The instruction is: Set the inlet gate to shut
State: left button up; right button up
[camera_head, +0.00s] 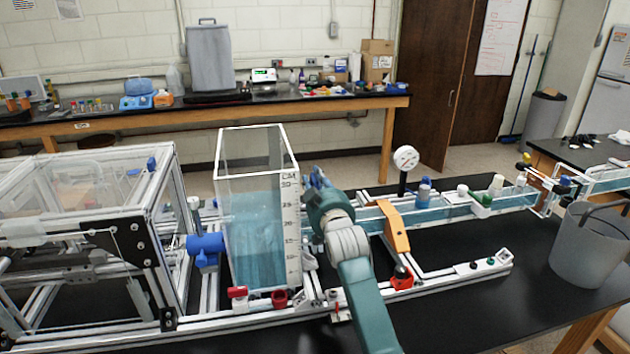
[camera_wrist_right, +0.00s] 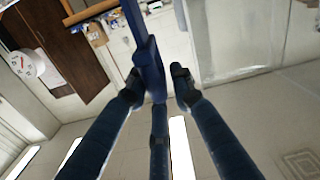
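The clear tank (camera_head: 256,225) holds blue water and has a height scale on its right edge. My right gripper (camera_head: 318,180) is at the upper right side of this tank, mostly hidden behind its own wrist and arm. In the right wrist view a blue bar-like part (camera_wrist_right: 146,60), perhaps the inlet gate's handle, stands between the dark fingertips of my right gripper (camera_wrist_right: 157,86). It is very near the left fingertip; a gap shows at the right one. Contact cannot be told. The gate's panel and its setting are hidden. My left gripper is out of view.
The water channel (camera_head: 455,208) runs right from the tank, with an orange bracket (camera_head: 396,228) across it and a dial gauge (camera_head: 405,158) behind. A blue motor-like part (camera_head: 206,248) sits left of the tank. A grey bucket (camera_head: 590,245) stands at the right.

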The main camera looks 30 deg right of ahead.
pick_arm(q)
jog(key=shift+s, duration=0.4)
pick_arm(e)
grip_shut()
notch_tip(320, 180, down, 6)
jog(key=b, duration=0.3)
jog(key=shift+r, duration=0.25)
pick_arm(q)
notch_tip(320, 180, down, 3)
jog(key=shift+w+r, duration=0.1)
pick_arm(e)
jog(key=shift+o, duration=1.4)
grip_release()
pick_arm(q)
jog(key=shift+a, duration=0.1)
pick_arm(e)
jog(key=shift+o, duration=0.9)
jog(key=shift+a, duration=0.2)
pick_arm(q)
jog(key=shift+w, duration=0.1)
pick_arm(e)
jog(key=shift+d, duration=0.15)
jog(key=v, duration=1.2)
